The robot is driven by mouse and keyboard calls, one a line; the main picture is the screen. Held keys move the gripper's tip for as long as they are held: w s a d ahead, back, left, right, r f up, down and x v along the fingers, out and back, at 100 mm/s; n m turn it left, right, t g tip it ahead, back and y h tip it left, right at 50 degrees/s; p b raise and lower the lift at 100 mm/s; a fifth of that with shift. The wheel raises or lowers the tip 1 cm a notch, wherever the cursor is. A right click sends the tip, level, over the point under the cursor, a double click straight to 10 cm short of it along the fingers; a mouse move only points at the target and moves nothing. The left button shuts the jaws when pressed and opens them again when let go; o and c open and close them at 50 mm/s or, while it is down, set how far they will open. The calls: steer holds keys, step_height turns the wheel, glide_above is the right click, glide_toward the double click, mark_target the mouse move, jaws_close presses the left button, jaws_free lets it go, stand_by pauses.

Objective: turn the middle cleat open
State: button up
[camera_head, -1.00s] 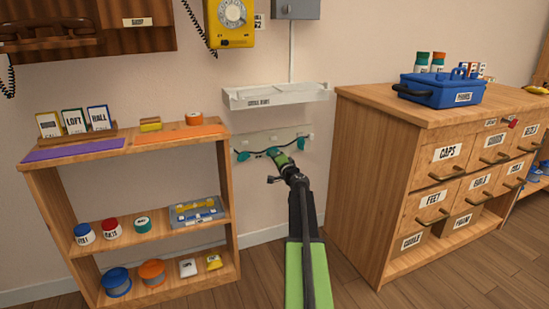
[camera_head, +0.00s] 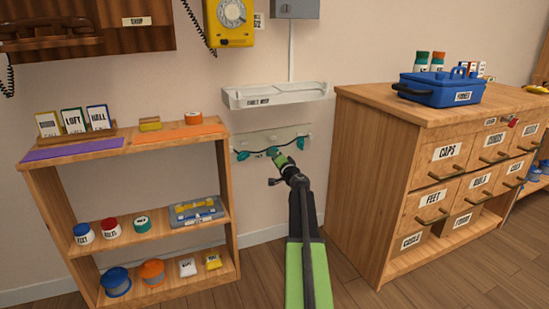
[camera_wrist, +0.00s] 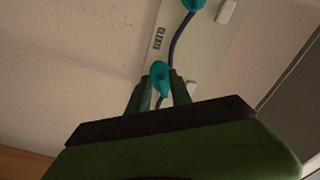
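The middle cleat (camera_head: 272,151) is a small teal piece on a pale wall plate (camera_head: 258,138), with another teal cleat on each side: the left cleat (camera_head: 243,155) and the right cleat (camera_head: 301,143). A dark cord links them. My gripper (camera_wrist: 161,80) is at the middle cleat, which also shows in the wrist view (camera_wrist: 159,70). One dark green finger stands on each side of it, with a gap between the fingers; firm contact cannot be made out. Another teal cleat (camera_wrist: 193,4) shows at the top edge of the wrist view.
A white tray shelf (camera_head: 275,96) juts out just above the plate. A wooden shelf unit (camera_head: 232,190) stands on the left and a drawer cabinet (camera_head: 370,185) on the right. Small white tabs (camera_wrist: 226,11) sit on the plate.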

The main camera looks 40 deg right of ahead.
steer(key=shift+o, duration=0.4)
steer(key=v, duration=1.7)
steer(key=shift+s+a, duration=0.1)
steer(key=shift+s, duration=0.05)
